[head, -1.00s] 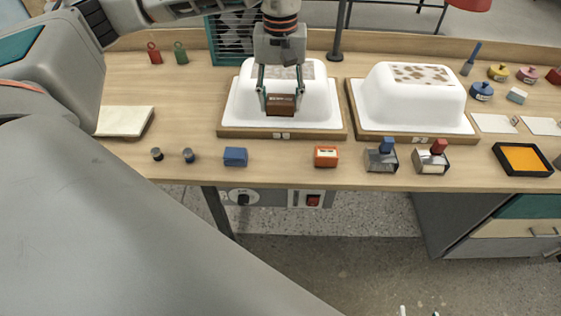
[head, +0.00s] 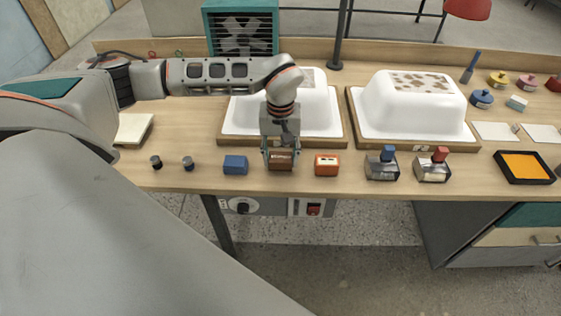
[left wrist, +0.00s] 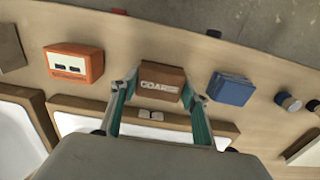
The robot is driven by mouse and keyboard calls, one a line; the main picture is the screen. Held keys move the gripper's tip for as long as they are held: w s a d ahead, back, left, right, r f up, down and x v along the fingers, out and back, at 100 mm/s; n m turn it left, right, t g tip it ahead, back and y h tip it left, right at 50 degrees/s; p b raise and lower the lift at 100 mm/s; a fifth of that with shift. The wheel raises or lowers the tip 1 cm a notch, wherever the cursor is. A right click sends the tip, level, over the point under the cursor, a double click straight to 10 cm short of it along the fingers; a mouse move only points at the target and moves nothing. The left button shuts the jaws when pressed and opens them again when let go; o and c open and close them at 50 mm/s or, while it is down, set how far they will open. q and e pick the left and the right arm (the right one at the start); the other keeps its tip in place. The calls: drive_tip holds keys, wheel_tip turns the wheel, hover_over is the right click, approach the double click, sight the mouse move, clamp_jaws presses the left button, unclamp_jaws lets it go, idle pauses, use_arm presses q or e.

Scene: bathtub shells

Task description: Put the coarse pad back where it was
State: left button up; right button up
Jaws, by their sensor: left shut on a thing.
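The coarse pad is a brown block (head: 281,160) at the front of the bench, between a blue block and an orange block. In the left wrist view the brown pad (left wrist: 161,82) shows the word COARSE. My left gripper (head: 280,158) is shut on it, with one finger on each side; it also shows in the left wrist view (left wrist: 158,95). The pad is at or very near the bench top; I cannot tell whether it touches. My right gripper is not in view.
The blue block (head: 235,165) is to the left and the orange block (head: 327,164) to the right, both close. Behind stands a white tub shell (head: 328,108) on a wooden base; a second shell (head: 412,105) is to its right.

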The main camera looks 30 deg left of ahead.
sight(280, 156)
use_arm(q)
drive_tip(key=shift+f, duration=1)
drive_tip(key=shift+f, duration=0.15)
drive_tip(key=o, duration=1.1)
drive_tip(key=shift+c, duration=0.2)
wheel_tip(280, 156, up, 12)
drive_tip(key=shift+r, duration=0.15)
